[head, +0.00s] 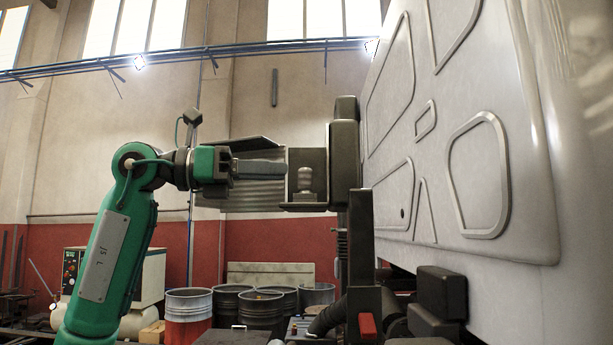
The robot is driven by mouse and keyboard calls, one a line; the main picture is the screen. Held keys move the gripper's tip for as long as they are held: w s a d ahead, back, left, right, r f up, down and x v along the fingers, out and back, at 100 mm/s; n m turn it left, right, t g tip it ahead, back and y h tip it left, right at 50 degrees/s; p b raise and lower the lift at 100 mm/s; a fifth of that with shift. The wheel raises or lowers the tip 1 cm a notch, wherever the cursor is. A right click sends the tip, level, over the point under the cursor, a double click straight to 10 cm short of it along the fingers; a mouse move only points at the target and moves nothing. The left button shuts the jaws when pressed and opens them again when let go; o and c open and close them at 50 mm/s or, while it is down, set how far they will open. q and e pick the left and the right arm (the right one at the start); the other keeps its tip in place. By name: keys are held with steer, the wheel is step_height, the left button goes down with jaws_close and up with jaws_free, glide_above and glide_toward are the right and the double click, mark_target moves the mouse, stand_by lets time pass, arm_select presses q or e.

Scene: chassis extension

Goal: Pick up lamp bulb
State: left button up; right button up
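A grey, bulb-shaped object, which looks like the lamp bulb (305,185), stands upright on a small dark ledge (303,207) in the middle of the head view. A dark panel is behind it. My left gripper (282,168), on the green arm coming in from the left, points right toward the bulb. Its fingertips end just left of the bulb in the picture, apparently not around it. The fingers overlap as seen from here, so their opening is hidden. My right gripper is not in the head view.
A large pale vehicle panel (455,120) fills the right side. A dark upright post (360,235) stands right of and below the ledge. Several drums (188,305) stand low in the background, with a white machine (150,275) at left.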

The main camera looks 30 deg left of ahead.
mark_target(304, 168)
arm_select(q)
steer(key=p+x, duration=0.2)
steer(key=x, duration=0.1)
steer(key=p+x, duration=0.1)
steer(key=x, duration=0.1)
steer(key=shift+w+d+r, duration=0.1)
steer(key=shift+d+r, duration=0.15)
steer(key=shift+r, duration=0.05)
steer(key=shift+w+d+f, duration=0.1)
steer(key=shift+w+d, duration=0.15)
steer(key=shift+s+a, duration=0.2)
steer(key=shift+c, duration=1.3)
jaws_close()
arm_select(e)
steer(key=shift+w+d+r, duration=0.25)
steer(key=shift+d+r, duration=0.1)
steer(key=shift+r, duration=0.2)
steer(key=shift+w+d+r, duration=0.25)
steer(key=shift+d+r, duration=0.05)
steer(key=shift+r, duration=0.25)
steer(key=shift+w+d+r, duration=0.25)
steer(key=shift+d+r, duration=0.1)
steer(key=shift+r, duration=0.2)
